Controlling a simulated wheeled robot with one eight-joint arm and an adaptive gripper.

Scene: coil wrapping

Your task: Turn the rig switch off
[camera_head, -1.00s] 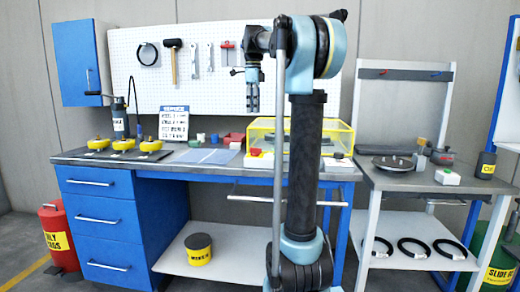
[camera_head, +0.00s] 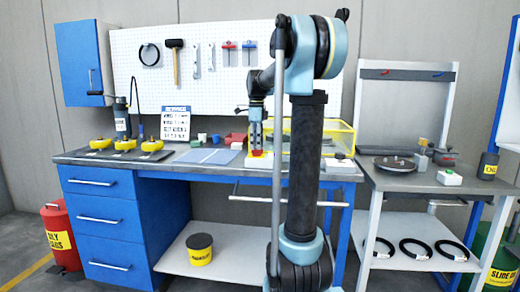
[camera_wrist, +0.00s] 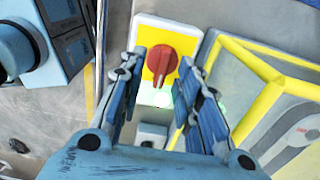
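The rig switch is a red rotary knob (camera_wrist: 160,64) on a yellow plate (camera_wrist: 148,74) atop a white box (camera_wrist: 183,31). A pale green glow shows at the box's near end in the wrist view. In the head view its red knob (camera_head: 257,153) shows at the left end of the yellow-framed case. My gripper (camera_head: 256,144) points down over it. In the wrist view my gripper (camera_wrist: 163,66) is open, with one finger on each side of the knob. Clear gaps show between fingers and knob; I cannot tell the height left.
The yellow-framed clear case (camera_wrist: 272,57) stands close to the right of the switch. A red bin (camera_head: 233,138) and blue mats (camera_head: 210,156) lie left of it on the bench (camera_head: 180,163). Another table (camera_head: 400,180) at right holds a turntable and a small white button box (camera_head: 449,178).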

